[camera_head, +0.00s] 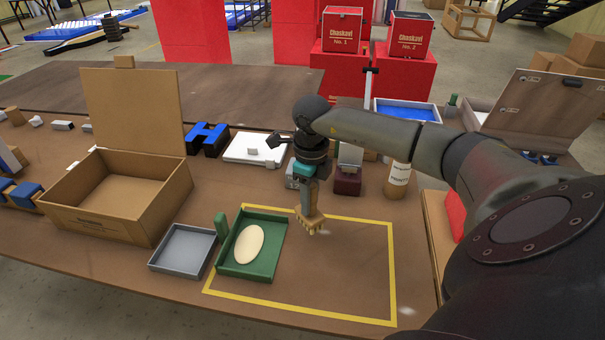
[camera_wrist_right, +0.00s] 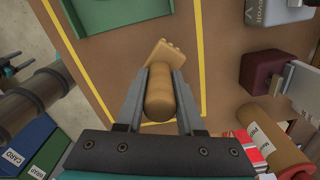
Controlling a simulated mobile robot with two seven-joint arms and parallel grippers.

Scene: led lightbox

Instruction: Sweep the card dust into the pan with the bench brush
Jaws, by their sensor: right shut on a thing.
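My right gripper (camera_head: 309,192) is shut on the wooden bench brush (camera_head: 311,221). The brush points down over the yellow-taped area of the table, near its back edge. In the right wrist view, the fingers (camera_wrist_right: 160,88) grip the brush's rounded handle (camera_wrist_right: 160,97), and the brush head (camera_wrist_right: 166,53) shows beyond. Whether the brush touches the table is unclear. A green tray (camera_head: 281,253) with an upright green handle, apparently the pan, stands left of the brush with a cream oval in it.
A grey tray (camera_head: 154,265) and an open cardboard box (camera_head: 98,222) stand left of the green tray. A dark red block (camera_head: 347,181) and a labelled bottle (camera_head: 397,181) stand behind the yellow tape (camera_head: 392,270). The taped area's front right is mostly clear.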

